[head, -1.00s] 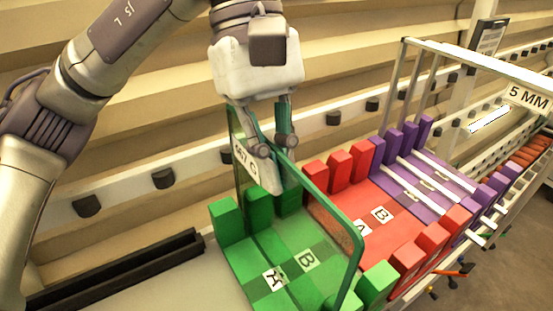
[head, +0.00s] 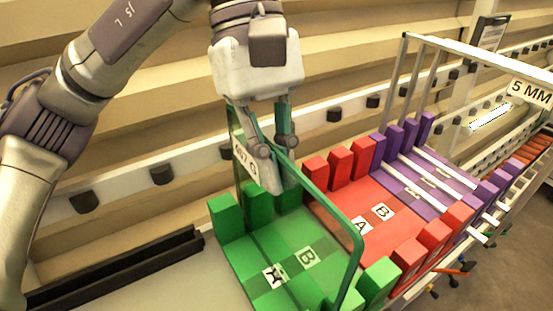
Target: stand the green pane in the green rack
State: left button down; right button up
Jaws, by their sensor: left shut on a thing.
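The green pane (head: 330,203) is a see-through sheet with a dark green rim and a white number label. It stands upright over the green rack (head: 238,262), between its near and far rows of green posts. My left gripper (head: 272,150) is shut on the pane's upper edge, near its far left end. The pane's lower edge is hard to make out, so I cannot tell whether it rests in a slot. The rack floor carries A and B labels, seen partly through the pane. My right gripper is not in view.
A red rack (head: 385,236) adjoins the green one on the right. A purple rack (head: 430,184) with white strips lies beyond it, under a pale frame with a "5 MM" sign (head: 529,94). A black rail (head: 110,272) lies at the left. A ribbed wall stands behind.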

pick_arm(q)
jog(key=shift+f, duration=0.25)
jog(key=c, duration=1.2)
grip_release()
jog(key=shift+s, duration=0.1)
jog(key=shift+c, duration=0.2)
jog(key=v, duration=1.2)
jog(key=shift+d, duration=0.1)
